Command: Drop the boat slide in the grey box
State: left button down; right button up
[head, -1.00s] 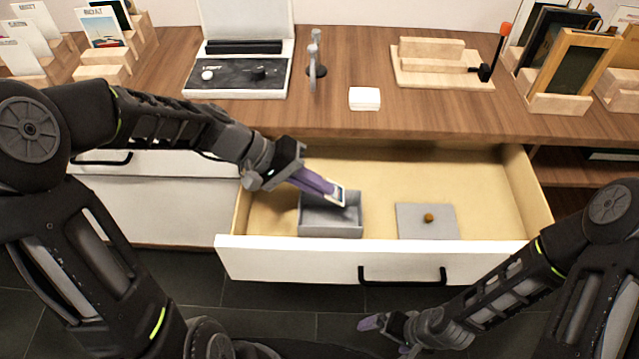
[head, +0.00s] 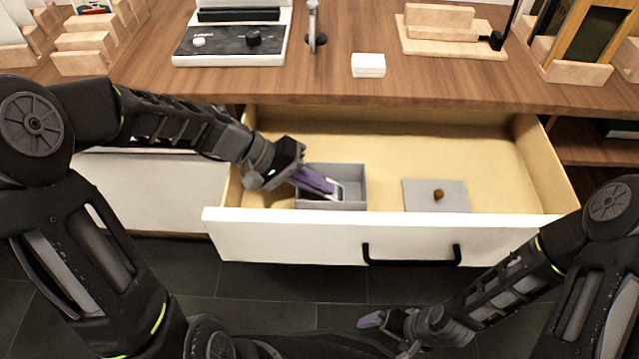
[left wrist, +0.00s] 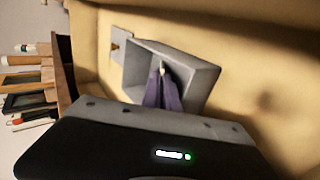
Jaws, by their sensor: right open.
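The open grey box (head: 357,175) sits in the left part of the pulled-out drawer. It also shows in the left wrist view (left wrist: 205,80). My left gripper (head: 330,186) reaches down into the box from the left, its purple fingers (left wrist: 163,92) shut on the boat slide (head: 339,190). The slide is a small pale-framed piece, tilted, inside the box walls; the fingers hide part of it. I cannot tell whether it touches the box floor. My right gripper (head: 369,321) is open and empty, low in front of the drawer.
A grey lid (head: 420,194) with a brown knob lies in the drawer to the right of the box. The drawer front (head: 300,238) has a black handle. Above, the tabletop carries a white block (head: 368,65), a light-box device (head: 228,45) and wooden holders (head: 450,38).

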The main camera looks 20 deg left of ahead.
pick_arm(q)
jog(key=c, duration=2.1)
grip_release()
jog(key=o, duration=0.5)
jog(key=shift+c, duration=0.2)
jog(key=shift+o, duration=0.4)
jog(key=shift+f, duration=0.1)
jog(key=shift+s+f, duration=0.1)
jog(key=c, duration=0.3)
jog(key=shift+o, duration=0.8)
